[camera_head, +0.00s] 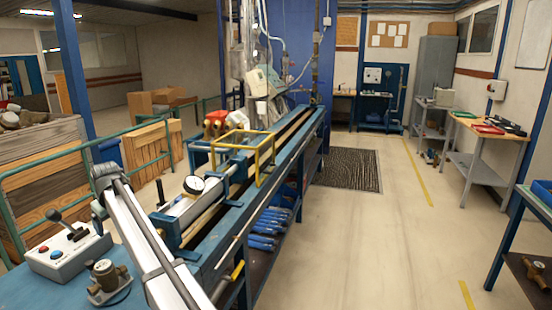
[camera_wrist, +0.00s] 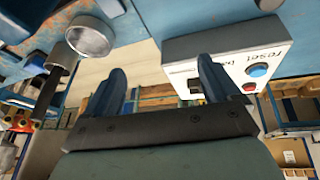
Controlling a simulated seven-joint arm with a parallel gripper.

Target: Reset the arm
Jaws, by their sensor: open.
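A pale control box (camera_head: 68,258) sits on the near left end of the blue bench in the head view. It has a red button (camera_head: 42,249), a blue button (camera_head: 56,254) and a black-knobbed lever (camera_head: 64,225). In the wrist view the box (camera_wrist: 220,48) appears beyond my fingers, with the word "reset" printed on it; its blue button (camera_wrist: 257,70) and red button (camera_wrist: 249,87) lie right of my right finger. My gripper (camera_wrist: 160,80) is open, its two blue fingers apart with nothing held. The right finger overlaps the box and hides part of it; contact is unclear.
A brass meter (camera_head: 105,278) stands close to the box. A round gauge (camera_head: 193,185) and a yellow frame (camera_head: 243,155) are farther along the bench. Wooden crates (camera_head: 40,180) and green rails stand at left. The floor (camera_head: 390,240) right of the bench is clear.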

